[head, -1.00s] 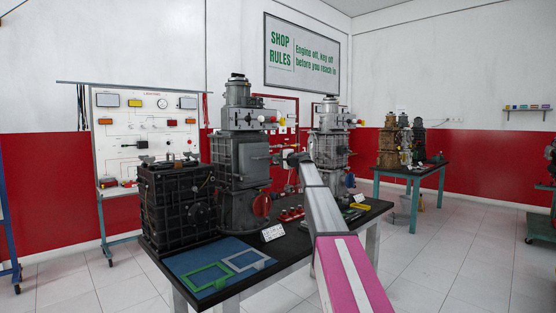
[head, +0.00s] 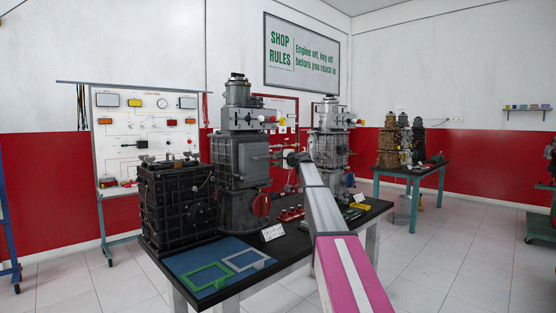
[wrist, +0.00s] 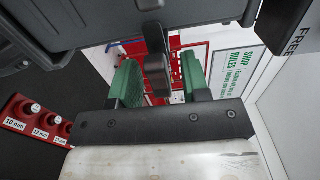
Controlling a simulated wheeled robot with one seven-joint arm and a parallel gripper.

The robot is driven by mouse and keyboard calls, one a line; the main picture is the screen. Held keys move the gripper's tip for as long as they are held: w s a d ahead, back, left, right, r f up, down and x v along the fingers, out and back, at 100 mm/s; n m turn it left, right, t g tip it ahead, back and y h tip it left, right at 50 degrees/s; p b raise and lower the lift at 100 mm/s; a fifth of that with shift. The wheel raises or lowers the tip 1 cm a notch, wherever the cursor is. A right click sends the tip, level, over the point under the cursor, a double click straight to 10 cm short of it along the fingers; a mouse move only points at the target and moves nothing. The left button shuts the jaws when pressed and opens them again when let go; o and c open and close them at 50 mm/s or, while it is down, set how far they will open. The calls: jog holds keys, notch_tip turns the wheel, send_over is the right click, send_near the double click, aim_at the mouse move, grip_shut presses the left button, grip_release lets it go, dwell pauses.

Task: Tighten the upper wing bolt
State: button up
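A dark grey, upright wing-like piece, seemingly the wing bolt (wrist: 156,72), hangs from the dark engine housing at the top of the wrist view. My gripper (wrist: 161,78) is open, with one green fingertip on each side of this piece. A gap shows on both sides, wider on the right. In the head view my gripper (head: 291,159) is at the right side of the tall grey engine (head: 236,157). There the fingers and the bolt are too small and too covered to tell apart.
The engine stands on a black-topped table (head: 230,285), beside a black engine block (head: 165,215) and a blue mat (head: 190,262). A red socket holder (wrist: 14,108) lies at the left of the wrist view. A second engine (head: 328,145) stands behind my arm.

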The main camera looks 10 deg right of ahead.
jog(key=v, duration=1)
jog(key=shift+s+d, duration=0.2)
jog(key=shift+s, duration=0.1)
jog(key=shift+s, duration=0.1)
